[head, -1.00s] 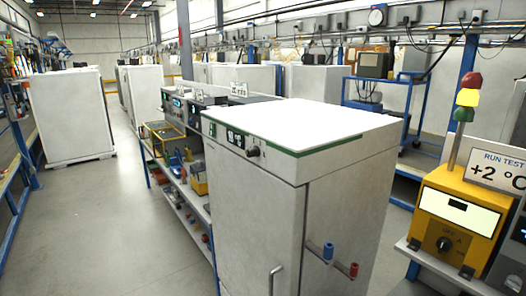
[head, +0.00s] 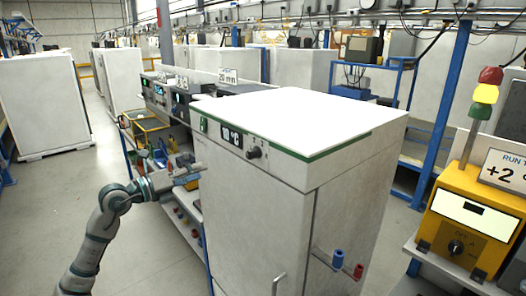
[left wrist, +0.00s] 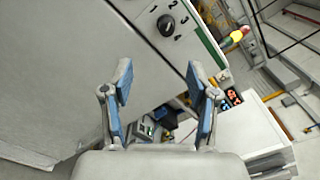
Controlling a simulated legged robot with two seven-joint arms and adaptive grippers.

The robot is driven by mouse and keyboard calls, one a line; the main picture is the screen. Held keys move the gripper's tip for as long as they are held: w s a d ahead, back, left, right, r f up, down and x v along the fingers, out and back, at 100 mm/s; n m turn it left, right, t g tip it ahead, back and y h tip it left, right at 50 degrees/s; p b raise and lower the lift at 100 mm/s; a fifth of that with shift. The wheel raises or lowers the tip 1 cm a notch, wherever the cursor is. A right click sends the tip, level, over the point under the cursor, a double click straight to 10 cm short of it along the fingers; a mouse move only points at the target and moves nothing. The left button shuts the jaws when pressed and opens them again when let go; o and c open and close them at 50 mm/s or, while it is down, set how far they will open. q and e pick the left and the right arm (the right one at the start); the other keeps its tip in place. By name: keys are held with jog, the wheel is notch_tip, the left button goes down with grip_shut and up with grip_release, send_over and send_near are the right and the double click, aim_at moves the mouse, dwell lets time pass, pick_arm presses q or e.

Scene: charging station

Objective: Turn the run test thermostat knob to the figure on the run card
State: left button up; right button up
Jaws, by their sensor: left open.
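The white cabinet (head: 262,210) stands at the centre in the head view. Its dark round thermostat knob (head: 254,152) is on the upper front, right of a small lit display (head: 232,137). In the left wrist view the knob (left wrist: 166,25) shows at the top, with figures 1, 2 and 3 around it. The run card (head: 502,170) at the right reads "RUN TEST" and "+2", partly cut off by the frame edge. My left gripper (head: 194,172) is open and empty, left of the knob and apart from it. In the wrist view its two blue-padded fingers (left wrist: 160,72) are spread below the knob.
A yellow box (head: 467,220) with its own dial and a red-yellow-green lamp stack (head: 484,95) stands on a bench at the right. A shelf bench with instruments (head: 165,105) runs behind the cabinet. The floor (head: 50,215) at the left is clear.

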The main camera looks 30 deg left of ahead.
pick_arm(q)
jog(key=p, duration=0.5)
send_near(247, 154)
jog(key=w+d+r, duration=0.1)
jog(key=w+d, duration=0.1)
jog(key=d, duration=0.1)
jog(key=x, duration=0.2)
jog(key=p+x, duration=0.1)
jog(key=x, duration=0.1)
jog(key=shift+w+a+f, duration=0.1)
jog(key=shift+a+f, duration=0.1)
jog(key=shift+a, duration=0.05)
jog(key=w, duration=0.2)
jog(key=w+a+f+p, duration=0.1)
jog(key=w, duration=0.1)
jog(key=shift+d+r, duration=0.1)
jog(key=shift+d, duration=0.45)
jog(key=shift+d+r, duration=0.1)
jog(key=shift+d, duration=0.25)
jog(key=shift+c, duration=0.5)
jog(key=shift+d, duration=0.2)
jog(key=c, duration=0.8)
jog(key=shift+w+a, duration=0.1)
jog(key=shift+a, duration=0.1)
grip_shut()
jog(key=shift+a, duration=0.25)
